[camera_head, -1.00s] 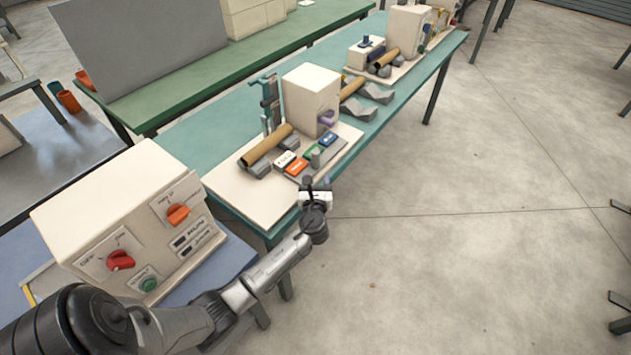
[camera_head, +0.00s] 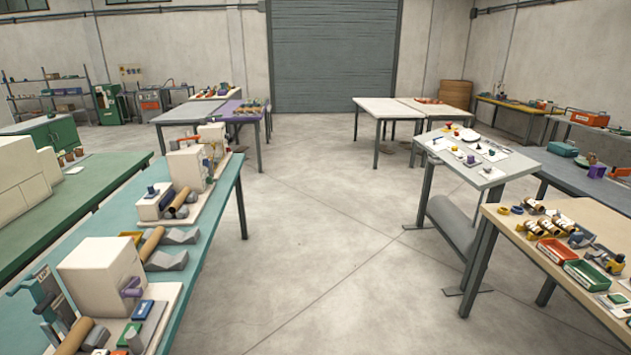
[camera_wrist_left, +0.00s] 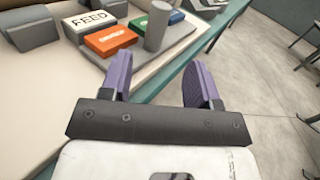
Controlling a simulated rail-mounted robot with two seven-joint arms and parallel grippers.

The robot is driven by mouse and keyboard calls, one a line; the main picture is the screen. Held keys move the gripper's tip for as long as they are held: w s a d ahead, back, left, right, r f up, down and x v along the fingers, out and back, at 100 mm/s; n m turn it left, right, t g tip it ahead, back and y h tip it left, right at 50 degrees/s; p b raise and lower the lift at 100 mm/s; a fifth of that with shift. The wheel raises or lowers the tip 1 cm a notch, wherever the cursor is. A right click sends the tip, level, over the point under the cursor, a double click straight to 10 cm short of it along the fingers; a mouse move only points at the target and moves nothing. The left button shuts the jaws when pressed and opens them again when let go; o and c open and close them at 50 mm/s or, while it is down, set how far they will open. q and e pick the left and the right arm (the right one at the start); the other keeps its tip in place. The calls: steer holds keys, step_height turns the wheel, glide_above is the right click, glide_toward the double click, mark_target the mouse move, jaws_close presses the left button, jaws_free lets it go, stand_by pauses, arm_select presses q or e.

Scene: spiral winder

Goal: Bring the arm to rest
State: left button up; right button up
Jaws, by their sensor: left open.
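My left gripper (camera_wrist_left: 160,77) shows in the left wrist view with its two purple fingers spread wide apart. Nothing is between them. The fingers are near the edge of the teal bench, beside a panel with a white FEED button (camera_wrist_left: 91,20), an orange button (camera_wrist_left: 110,40), a green button (camera_wrist_left: 141,26) and a grey upright peg (camera_wrist_left: 160,26). The fingers appear clear of these. The head view shows neither of my arms. There, the cream winder housing (camera_head: 100,275) stands at the lower left with a brown tube (camera_head: 74,337) in front.
The teal bench (camera_head: 212,212) runs along the left, with another cream machine (camera_head: 187,170) farther along it. Open concrete floor (camera_head: 310,240) fills the middle. A table with red and green trays (camera_head: 556,252) stands at the right.

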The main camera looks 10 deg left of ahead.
arm_select(q)
steer(key=s+d+n+g+h, duration=0.2)
steer(key=s+d+n+h, duration=0.5)
steer(key=s+d+n, duration=0.4)
steer(key=s+d+n+g+h, duration=0.3)
steer(key=s+d+n+h, duration=0.4)
steer(key=d+n, duration=0.55)
steer(key=s+d+f+g, duration=0.1)
steer(key=s+f+g, duration=0.15)
steer(key=s, duration=0.45)
steer(key=s+d+f+g, duration=0.1)
steer(key=s+f, duration=0.2)
steer(key=s, duration=0.4)
step_height(320, 180, up, 36)
steer(key=p, duration=3.6)
steer(key=shift+w+d+f, duration=0.15)
steer(key=shift+w, duration=0.05)
